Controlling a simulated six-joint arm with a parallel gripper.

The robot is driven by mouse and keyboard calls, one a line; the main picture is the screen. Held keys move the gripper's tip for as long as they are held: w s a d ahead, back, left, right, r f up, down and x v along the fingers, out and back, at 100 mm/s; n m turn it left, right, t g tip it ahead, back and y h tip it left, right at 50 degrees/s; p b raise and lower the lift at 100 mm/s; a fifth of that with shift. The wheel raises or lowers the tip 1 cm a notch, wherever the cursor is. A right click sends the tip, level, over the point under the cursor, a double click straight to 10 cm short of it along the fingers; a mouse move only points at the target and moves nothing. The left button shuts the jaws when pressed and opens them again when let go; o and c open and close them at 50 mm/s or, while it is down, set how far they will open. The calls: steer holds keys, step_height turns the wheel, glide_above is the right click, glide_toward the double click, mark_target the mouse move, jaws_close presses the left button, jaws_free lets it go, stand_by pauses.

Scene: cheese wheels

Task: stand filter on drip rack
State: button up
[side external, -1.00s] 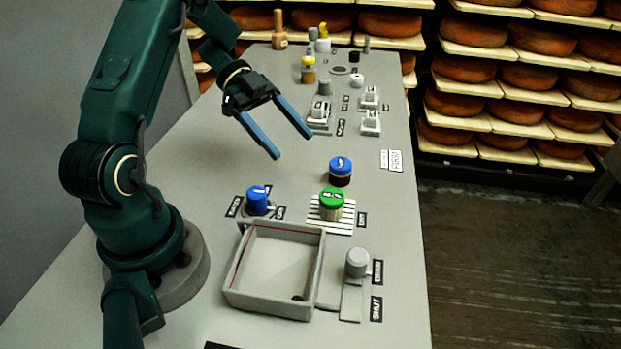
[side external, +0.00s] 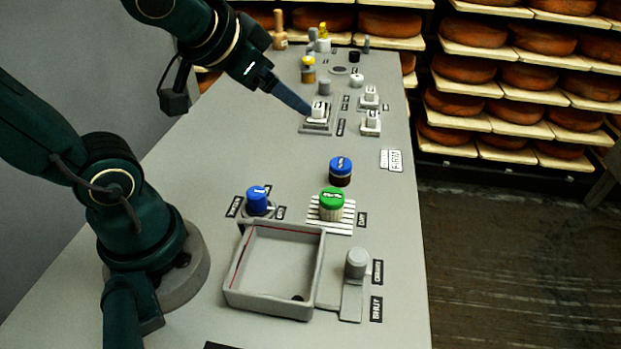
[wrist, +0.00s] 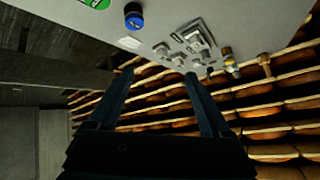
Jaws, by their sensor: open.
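A striped white rack (side external: 318,228) lies on the bench, with a green-topped canister (side external: 331,203) upright on it. A blue-topped dark canister (side external: 340,174) stands upright just behind the rack, apart from it. I cannot tell from the labels which canister is the filter. My gripper (side external: 306,109) is over the bench farther back, its tips by a switch block (side external: 318,121); whether they touch it I cannot tell. In the wrist view my gripper (wrist: 158,74) has its fingers wide apart with nothing between them. The blue-topped canister (wrist: 133,16) and part of the green top (wrist: 95,3) show there.
A blue knob (side external: 257,200) sits left of the rack. A grey walled tray (side external: 234,290) and a lever with a round grey knob (side external: 356,262) are in front. Small switches (side external: 371,122) and bottles stand at the back.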

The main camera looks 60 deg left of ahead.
steer(key=s+d+f+g+h, duration=0.2)
steer(key=s+d+f+g, duration=0.1)
steer(key=s+d, duration=0.3)
steer(key=shift+s+f+h, duration=0.4)
steer(key=shift+s, duration=0.75)
